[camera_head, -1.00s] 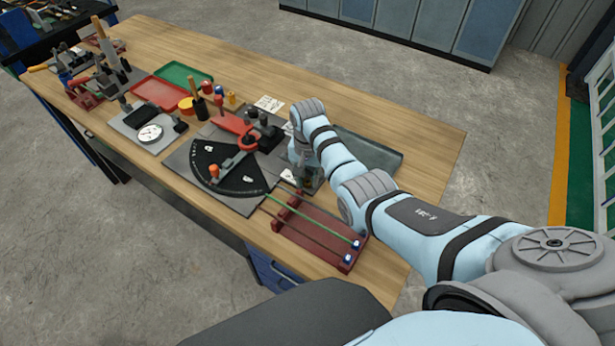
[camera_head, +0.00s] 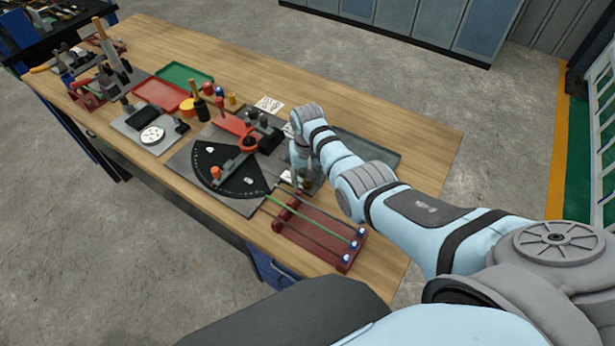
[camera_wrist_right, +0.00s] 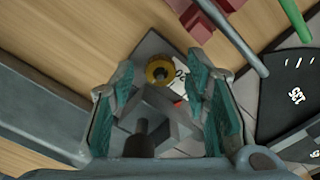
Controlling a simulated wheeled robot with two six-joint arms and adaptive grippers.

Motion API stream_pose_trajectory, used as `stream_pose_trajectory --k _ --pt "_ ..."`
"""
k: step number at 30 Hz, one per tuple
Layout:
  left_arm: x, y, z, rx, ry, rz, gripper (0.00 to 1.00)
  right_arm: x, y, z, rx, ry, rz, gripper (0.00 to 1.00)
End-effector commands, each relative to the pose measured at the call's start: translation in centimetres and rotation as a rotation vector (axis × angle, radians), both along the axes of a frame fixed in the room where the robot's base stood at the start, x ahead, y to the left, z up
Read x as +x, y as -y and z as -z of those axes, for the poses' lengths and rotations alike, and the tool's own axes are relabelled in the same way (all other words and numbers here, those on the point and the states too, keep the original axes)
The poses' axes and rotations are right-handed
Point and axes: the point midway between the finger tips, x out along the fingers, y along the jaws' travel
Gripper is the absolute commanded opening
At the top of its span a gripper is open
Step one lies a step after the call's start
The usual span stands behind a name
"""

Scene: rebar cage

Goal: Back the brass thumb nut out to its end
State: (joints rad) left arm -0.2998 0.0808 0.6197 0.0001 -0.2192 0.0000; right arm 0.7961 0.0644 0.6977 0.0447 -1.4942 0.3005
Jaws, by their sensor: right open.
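The brass thumb nut (camera_wrist_right: 160,69) shows in the right wrist view as a gold ring with a dark centre. It lies just beyond and between the fingertips of my right gripper (camera_wrist_right: 160,84), with no finger visibly closed on it. The gripper is open, its teal-lined fingers spread to either side. A grey block and a dark round post (camera_wrist_right: 140,138) sit between the fingers, nearer the palm. In the head view my right gripper (camera_head: 304,172) points down at the right edge of the dark fixture plate (camera_head: 181,160). I cannot make out the nut there. My left gripper is not in view.
A red rack (camera_head: 316,232) with rods stands at the front right. A grey tray (camera_head: 368,148) lies behind the gripper. A black fan dial (camera_head: 232,178) with a red lever is to its left. Bare bench (camera_head: 432,150) is at the right end.

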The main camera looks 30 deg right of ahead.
Motion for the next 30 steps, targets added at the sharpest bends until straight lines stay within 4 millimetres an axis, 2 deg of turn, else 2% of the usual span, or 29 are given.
stream_pose_trajectory --k 5,12,16,20,30 --pt "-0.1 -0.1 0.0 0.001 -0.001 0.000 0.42 0.2 0.0 -1.8 0.001 0.004 0.000 0.42" --pt "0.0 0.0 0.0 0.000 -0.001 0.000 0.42 0.2 0.0 -8.4 0.001 0.004 0.000 0.42" --pt "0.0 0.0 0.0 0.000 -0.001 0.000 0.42 0.1 0.1 -11.0 0.000 0.002 0.000 0.42" --pt "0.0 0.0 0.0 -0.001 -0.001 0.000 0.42 0.1 0.1 -11.9 0.000 0.000 0.000 0.42" --pt "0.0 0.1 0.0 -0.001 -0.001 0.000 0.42 0.1 0.1 -12.0 0.000 0.000 0.000 0.42"
